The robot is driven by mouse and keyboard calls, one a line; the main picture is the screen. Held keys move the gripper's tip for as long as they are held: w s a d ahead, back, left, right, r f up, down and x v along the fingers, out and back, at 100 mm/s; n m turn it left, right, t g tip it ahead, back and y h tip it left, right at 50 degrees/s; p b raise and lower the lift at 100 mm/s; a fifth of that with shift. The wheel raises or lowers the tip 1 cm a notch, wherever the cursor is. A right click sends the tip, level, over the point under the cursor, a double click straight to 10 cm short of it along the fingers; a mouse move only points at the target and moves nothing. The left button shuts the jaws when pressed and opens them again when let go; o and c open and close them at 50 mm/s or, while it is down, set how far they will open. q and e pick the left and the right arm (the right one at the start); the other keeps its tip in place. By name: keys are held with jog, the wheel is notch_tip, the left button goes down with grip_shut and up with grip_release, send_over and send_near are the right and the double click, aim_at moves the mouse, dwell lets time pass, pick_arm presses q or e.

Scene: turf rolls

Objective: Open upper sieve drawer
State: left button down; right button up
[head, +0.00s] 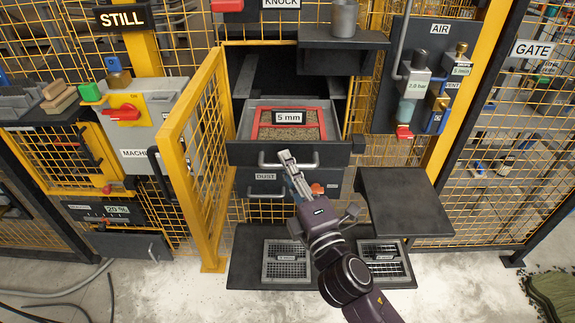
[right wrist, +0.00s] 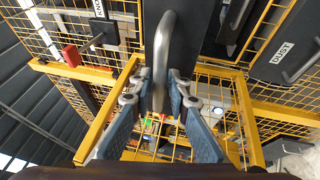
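The upper sieve drawer (head: 240,152) has a dark front and stands pulled out of the cabinet. A red-framed sieve labelled 5 mm (head: 289,117) with brown grains lies in it. Its metal bar handle (head: 303,165) crosses the front. My right gripper (head: 287,158) is at the left-middle of this handle. In the right wrist view the handle (right wrist: 166,42) runs between the two fingers of my right gripper (right wrist: 163,90), which are closed in on it from both sides. My left gripper is in neither view.
A drawer labelled DUST (head: 265,177) sits just below. An open yellow mesh gate (head: 205,150) stands close on the left. A dark shelf (head: 405,200) juts out on the right, and a low platform (head: 335,270) with grates lies beneath.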

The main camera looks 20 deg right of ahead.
jog(key=shift+o, duration=0.8)
jog(key=shift+s, duration=0.1)
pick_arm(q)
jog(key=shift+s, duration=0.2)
pick_arm(e)
jog(key=v, duration=1.1)
jog(key=shift+s, duration=0.35)
jog(key=shift+f, duration=0.15)
